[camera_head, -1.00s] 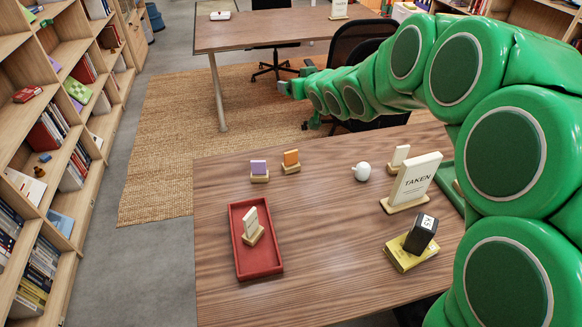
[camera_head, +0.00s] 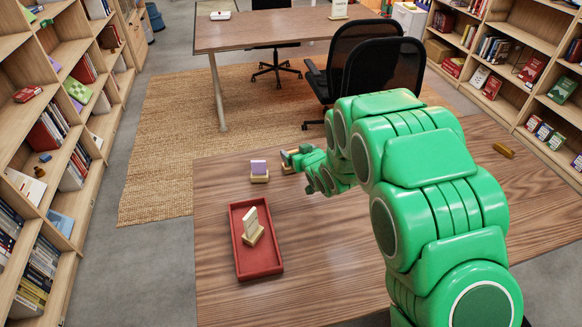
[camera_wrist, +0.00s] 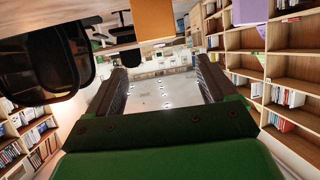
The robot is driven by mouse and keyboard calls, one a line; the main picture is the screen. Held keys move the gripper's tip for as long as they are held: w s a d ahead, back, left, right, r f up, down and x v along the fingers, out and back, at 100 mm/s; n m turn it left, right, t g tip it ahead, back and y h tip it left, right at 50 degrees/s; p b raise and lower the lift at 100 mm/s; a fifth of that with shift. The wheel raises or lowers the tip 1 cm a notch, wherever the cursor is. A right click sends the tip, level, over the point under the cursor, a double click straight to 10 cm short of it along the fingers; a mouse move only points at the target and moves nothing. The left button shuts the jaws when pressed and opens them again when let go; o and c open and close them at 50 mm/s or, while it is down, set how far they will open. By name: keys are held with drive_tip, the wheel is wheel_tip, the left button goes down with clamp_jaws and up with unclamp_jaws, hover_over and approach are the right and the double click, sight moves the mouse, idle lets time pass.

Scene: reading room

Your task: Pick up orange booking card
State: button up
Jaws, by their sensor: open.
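The orange booking card (camera_wrist: 153,20) shows at the top edge of the wrist view, cut off by the frame. In the head view my gripper (camera_head: 290,157) is at the card's spot on the table and hides it. My gripper (camera_wrist: 161,70) is open in the wrist view, with a finger on each side and nothing between them. The card appears above the fingertips in that picture, not between them. A purple card (camera_head: 259,167) stands in a wooden holder just left of my gripper, and it also shows at the wrist view's top right (camera_wrist: 248,10).
A red tray (camera_head: 268,268) holding a cream card in a wooden stand (camera_head: 251,225) sits nearer on the wooden table (camera_head: 330,290). My arm covers the table's middle right. A black chair (camera_head: 385,68) stands behind the table.

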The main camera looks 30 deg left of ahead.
wheel_tip(320, 180, down, 5)
drive_tip(key=shift+a+f, duration=0.1)
drive_tip(key=shift+r+x, duration=0.15)
drive_tip(key=shift+x, duration=1.75)
drive_tip(key=shift+r+x, duration=0.15)
drive_tip(key=shift+x, duration=1.8)
drive_tip(key=shift+w, duration=0.1)
drive_tip(key=c, duration=1.1)
